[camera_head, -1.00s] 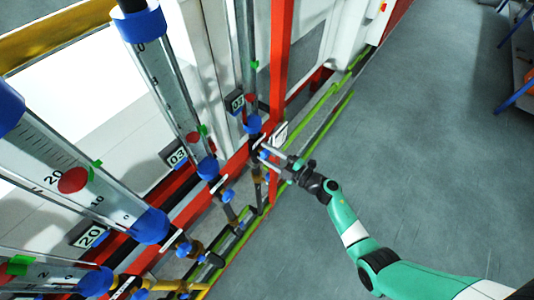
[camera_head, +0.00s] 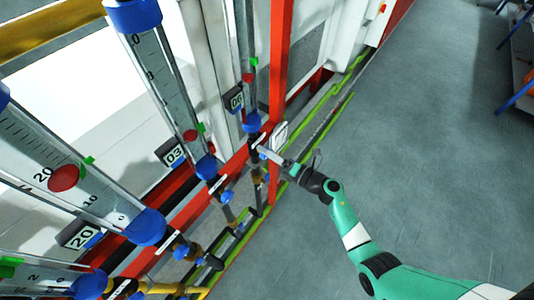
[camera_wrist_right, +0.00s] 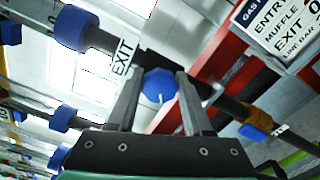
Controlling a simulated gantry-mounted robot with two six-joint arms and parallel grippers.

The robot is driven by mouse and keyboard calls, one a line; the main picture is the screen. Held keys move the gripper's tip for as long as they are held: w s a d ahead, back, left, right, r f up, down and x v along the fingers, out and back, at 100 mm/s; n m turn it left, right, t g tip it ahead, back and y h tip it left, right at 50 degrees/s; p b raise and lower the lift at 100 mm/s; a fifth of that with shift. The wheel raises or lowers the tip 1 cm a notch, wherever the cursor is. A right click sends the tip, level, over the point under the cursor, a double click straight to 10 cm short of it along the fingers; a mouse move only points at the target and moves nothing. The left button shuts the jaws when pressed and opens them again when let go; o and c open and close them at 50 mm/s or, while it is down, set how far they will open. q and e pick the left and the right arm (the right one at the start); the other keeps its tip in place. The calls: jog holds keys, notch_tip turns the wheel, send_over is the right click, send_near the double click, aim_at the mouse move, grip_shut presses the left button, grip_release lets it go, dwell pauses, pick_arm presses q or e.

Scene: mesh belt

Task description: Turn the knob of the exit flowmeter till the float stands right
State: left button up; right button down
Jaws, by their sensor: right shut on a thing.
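The exit flowmeter (camera_head: 251,90) is the farthest tube in the head view. Its red float (camera_head: 248,77) stands a little below the green marker (camera_head: 254,62). Its small display (camera_head: 236,99) appears to read 06. My right gripper (camera_head: 262,150) is at the foot of this tube. In the right wrist view the round blue knob (camera_wrist_right: 159,85) sits between the two fingers of the gripper (camera_wrist_right: 158,88), which is shut on it, beside the EXIT label (camera_wrist_right: 123,57). In the head view the gripper hides most of the knob. My left gripper is in neither view.
Larger flowmeter tubes stand nearer, one with a display reading 03 (camera_head: 173,154) and one reading 20 (camera_head: 82,236). A red upright post (camera_head: 280,70) rises close to the gripper. A white sign plate (camera_wrist_right: 285,30) is near it. Grey floor (camera_head: 430,130) to the right is open.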

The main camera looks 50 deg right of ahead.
jog(key=shift+n, duration=0.9)
jog(key=shift+c, duration=1.5)
grip_release()
jog(key=s+d, duration=0.1)
jog(key=s, duration=1)
jog(key=shift+s+d+p, duration=0.15)
jog(key=shift+s+p, duration=0.15)
